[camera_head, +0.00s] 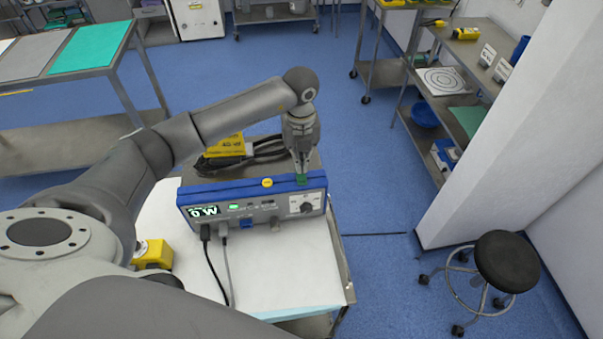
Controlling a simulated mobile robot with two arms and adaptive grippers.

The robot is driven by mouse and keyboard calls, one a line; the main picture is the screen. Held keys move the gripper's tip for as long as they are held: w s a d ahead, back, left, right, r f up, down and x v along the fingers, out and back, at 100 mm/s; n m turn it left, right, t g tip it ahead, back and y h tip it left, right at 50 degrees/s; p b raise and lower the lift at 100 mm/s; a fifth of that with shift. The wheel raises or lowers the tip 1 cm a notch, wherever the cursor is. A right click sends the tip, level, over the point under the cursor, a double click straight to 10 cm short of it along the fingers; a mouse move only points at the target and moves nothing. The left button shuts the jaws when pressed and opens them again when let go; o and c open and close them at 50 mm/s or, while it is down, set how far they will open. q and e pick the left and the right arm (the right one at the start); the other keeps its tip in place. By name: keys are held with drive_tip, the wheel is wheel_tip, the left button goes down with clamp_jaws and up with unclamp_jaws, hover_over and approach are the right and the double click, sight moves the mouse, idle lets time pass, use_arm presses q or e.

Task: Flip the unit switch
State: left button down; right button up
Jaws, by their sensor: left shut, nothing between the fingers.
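I cannot tell whether the tips touch the unit. Which control is the switch is not clear. My right gripper is not in view.
Two cables (219,265) hang from the unit's front onto the cart's white cover (290,272). A yellow device (152,254) sits at the left, and a yellow case (225,147) with black cables lies behind. A black stool (505,262) and shelves stand at the right.

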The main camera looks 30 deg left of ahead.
use_arm(q)
wheel_tip(320, 180, up, 5)
drive_tip(key=shift+f+p, duration=0.1)
drive_tip(key=shift+p, duration=1.15)
